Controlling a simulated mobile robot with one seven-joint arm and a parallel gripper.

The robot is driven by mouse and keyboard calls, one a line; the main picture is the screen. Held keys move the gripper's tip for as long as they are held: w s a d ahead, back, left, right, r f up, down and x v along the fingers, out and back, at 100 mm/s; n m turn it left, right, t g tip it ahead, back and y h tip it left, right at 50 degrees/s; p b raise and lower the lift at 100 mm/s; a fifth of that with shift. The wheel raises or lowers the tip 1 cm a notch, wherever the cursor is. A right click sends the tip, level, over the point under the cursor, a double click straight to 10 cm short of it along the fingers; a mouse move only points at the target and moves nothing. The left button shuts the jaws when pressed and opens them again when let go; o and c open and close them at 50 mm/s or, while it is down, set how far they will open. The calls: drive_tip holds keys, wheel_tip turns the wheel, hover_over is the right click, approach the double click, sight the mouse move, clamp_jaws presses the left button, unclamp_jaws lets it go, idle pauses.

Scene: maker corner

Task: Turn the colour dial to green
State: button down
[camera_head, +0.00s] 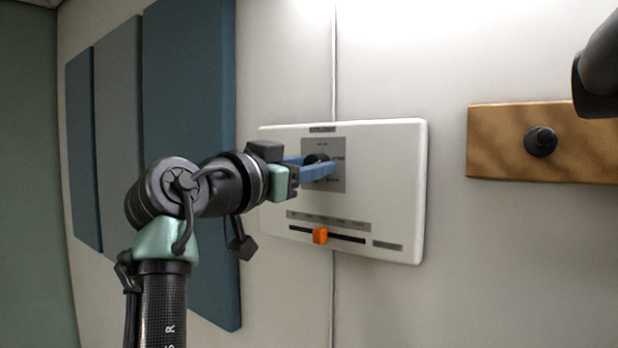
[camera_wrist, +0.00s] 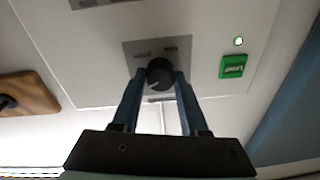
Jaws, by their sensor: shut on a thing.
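The colour dial (camera_wrist: 160,74) is a round black knob with a light pointer line, on a grey plate of a white wall panel (camera_head: 400,170). In the head view the dial (camera_head: 316,158) is partly hidden by my fingers. My gripper (camera_head: 318,168) reaches the panel from the left with its blue fingers. In the wrist view my gripper (camera_wrist: 160,78) has one finger on each side of the dial, shut on it. The printed labels around the dial are too small to read.
An orange slider (camera_head: 320,235) sits in a slot low on the panel. A green button (camera_wrist: 233,66) with a small lit lamp (camera_wrist: 238,41) is on the panel. A wooden board (camera_head: 495,142) with a black knob (camera_head: 541,141) hangs to the right. Blue wall panels (camera_head: 190,120) stand left.

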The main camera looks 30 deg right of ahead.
drive_tip(key=shift+m+g+b, duration=0.4)
drive_tip(key=shift+m+g, duration=0.05)
drive_tip(key=shift+m, duration=3.35)
drive_tip(key=shift+m+g+b, duration=0.35)
drive_tip(key=shift+m+g, duration=0.1)
drive_tip(key=shift+m, duration=3.65)
drive_tip(key=shift+c, duration=2.2)
unclamp_jaws()
drive_tip(key=shift+f, duration=0.1)
